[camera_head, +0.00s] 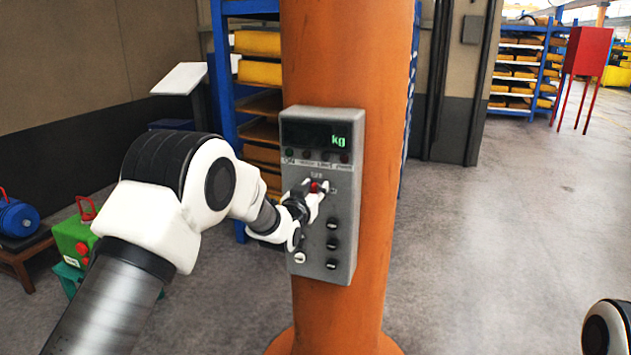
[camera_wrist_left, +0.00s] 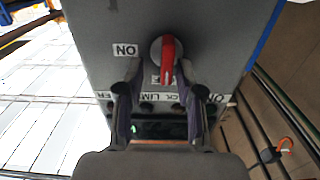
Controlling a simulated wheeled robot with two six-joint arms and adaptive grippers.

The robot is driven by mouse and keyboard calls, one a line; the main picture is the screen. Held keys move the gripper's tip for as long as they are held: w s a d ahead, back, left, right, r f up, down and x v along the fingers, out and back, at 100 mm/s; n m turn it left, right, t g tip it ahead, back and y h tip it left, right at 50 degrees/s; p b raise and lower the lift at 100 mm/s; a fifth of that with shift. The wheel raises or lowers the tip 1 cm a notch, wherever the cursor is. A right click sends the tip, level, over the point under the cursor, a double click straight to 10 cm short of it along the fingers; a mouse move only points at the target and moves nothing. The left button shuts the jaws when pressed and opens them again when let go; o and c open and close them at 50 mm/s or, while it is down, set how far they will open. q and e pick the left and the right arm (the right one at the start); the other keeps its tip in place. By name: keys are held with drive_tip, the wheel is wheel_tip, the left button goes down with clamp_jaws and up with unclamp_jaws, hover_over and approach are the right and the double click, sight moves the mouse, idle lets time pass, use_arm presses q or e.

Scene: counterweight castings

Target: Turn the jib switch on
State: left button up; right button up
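The jib switch is a red-handled rotary knob (camera_head: 315,187) on the grey control box (camera_head: 345,120) fixed to an orange column. In the left wrist view, which shows the box upside down, the red handle (camera_wrist_left: 168,60) lies along the picture's vertical, with an ON label (camera_wrist_left: 125,50) to its left. Another label by the handle's end is partly hidden. My left gripper (camera_head: 312,194) is at the box; in its wrist view the fingers (camera_wrist_left: 163,75) are apart, one on each side of the handle, with gaps visible. My right gripper is not in view.
The box has a display (camera_head: 322,136) reading "kg", small lamps below it and several dark knobs (camera_head: 332,243) lower down. Blue shelving (camera_head: 222,90) stands behind the orange column (camera_head: 345,50). A green machine (camera_head: 75,238) sits at left. The floor at right (camera_head: 500,230) is clear.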

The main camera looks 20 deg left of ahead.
use_arm(q)
drive_tip(key=shift+s+a+r, duration=0.15)
drive_tip(key=shift+a+r, duration=0.05)
drive_tip(key=shift+a, duration=0.25)
drive_tip(key=shift+w+d+f, duration=0.1)
drive_tip(key=shift+w+d, duration=0.05)
drive_tip(key=shift+w, duration=0.05)
clamp_jaws()
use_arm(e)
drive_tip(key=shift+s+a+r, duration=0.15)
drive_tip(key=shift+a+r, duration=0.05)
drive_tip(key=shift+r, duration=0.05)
